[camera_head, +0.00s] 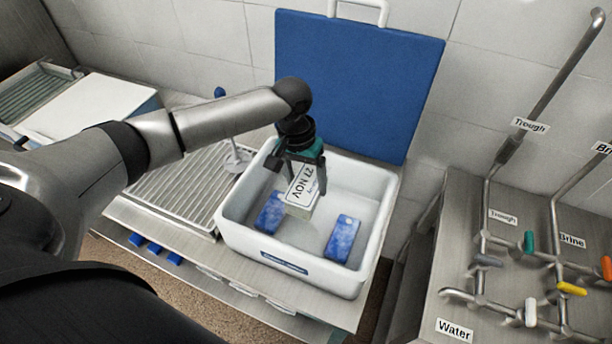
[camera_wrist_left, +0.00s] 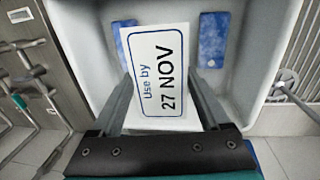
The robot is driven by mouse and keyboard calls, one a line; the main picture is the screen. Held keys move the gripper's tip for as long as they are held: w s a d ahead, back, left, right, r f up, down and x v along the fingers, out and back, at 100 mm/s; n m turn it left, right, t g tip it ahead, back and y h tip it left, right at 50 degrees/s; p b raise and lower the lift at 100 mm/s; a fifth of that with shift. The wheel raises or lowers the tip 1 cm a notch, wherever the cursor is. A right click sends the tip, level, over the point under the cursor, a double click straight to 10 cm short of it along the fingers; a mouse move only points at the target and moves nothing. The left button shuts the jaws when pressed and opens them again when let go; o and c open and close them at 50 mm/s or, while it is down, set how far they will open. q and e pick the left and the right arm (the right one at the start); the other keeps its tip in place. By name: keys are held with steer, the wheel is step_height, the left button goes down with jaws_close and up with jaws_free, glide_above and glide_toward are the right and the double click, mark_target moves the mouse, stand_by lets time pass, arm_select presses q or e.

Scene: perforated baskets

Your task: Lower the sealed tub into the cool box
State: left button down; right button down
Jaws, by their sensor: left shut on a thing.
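The sealed tub (camera_head: 301,190) has a white label reading "Use by 27 NOV". My left gripper (camera_head: 303,163) is shut on it and holds it over the inside of the white cool box (camera_head: 290,255), between the walls. The tub and its label (camera_wrist_left: 160,70) fill the middle of the left wrist view, between the two fingers (camera_wrist_left: 162,105). Whether the tub touches the floor of the box cannot be told. The blue lid (camera_head: 355,85) stands open against the wall. My right gripper is not in view.
Two blue ice packs lie in the box, one at left (camera_head: 270,213) partly beside the tub, one at right (camera_head: 342,238). A ribbed metal drainer (camera_head: 180,185) is left of the box. Pipes with coloured valves (camera_head: 530,265) stand at right.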

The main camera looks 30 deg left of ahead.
arm_select(q)
steer(key=shift+f+b, duration=2.35)
steer(key=shift+f, duration=3.2)
jaws_free()
step_height(320, 180, up, 6)
steer(key=p, duration=0.7)
steer(key=shift+r, duration=0.25)
steer(key=shift+r+p, duration=0.8)
steer(key=shift+r, duration=3.45)
